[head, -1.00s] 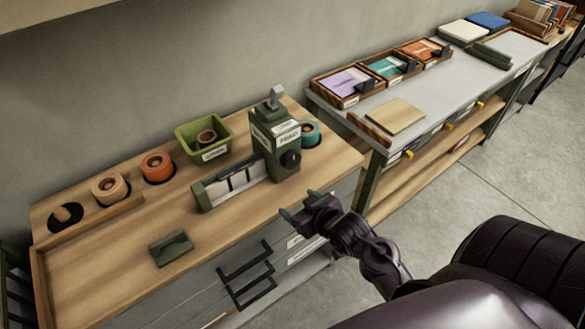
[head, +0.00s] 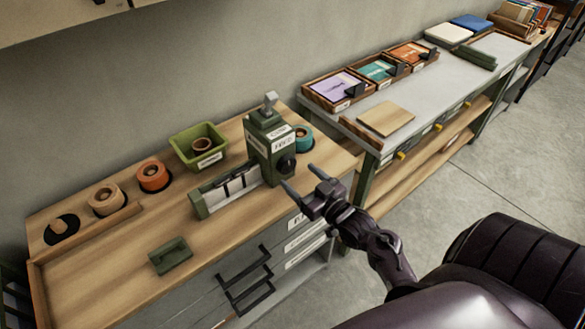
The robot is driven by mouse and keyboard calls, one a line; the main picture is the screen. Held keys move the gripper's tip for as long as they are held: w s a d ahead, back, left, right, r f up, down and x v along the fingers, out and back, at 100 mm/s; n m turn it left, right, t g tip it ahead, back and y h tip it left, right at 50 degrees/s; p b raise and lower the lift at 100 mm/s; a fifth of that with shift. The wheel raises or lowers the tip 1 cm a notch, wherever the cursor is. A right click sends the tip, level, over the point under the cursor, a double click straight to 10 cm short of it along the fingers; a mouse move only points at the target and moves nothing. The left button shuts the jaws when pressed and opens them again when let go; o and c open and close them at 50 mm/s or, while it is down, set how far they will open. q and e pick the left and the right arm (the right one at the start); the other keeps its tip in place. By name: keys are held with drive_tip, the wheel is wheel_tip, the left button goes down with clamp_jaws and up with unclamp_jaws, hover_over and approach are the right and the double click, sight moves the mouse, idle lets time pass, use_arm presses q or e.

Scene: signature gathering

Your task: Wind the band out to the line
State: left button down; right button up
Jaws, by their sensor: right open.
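A green upright device (head: 261,152) with white labels stands near the right end of the wooden bench. A dark round knob (head: 286,166) sits on its right face. A low green rail (head: 226,193) with pale windows runs left from its base. I cannot make out a band or a line on it at this size. My right gripper (head: 301,178) is open and empty, its fingertips pointing at the knob from the front right. It looks close to the knob, but I cannot tell whether it touches. My left gripper is not in view.
Orange (head: 153,176), tan (head: 106,198) and teal (head: 303,138) rolls sit on the bench. A green bin (head: 199,145) holds another roll. A small green block (head: 170,255) lies at the front. A grey table (head: 407,105) with trays stands to the right.

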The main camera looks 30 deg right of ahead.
sight(289, 167)
drive_tip(key=w, duration=0.4)
drive_tip(key=shift+a+p, duration=0.2)
drive_tip(key=shift+p, duration=0.1)
drive_tip(key=c, duration=1)
drive_tip(key=shift+o, duration=0.2)
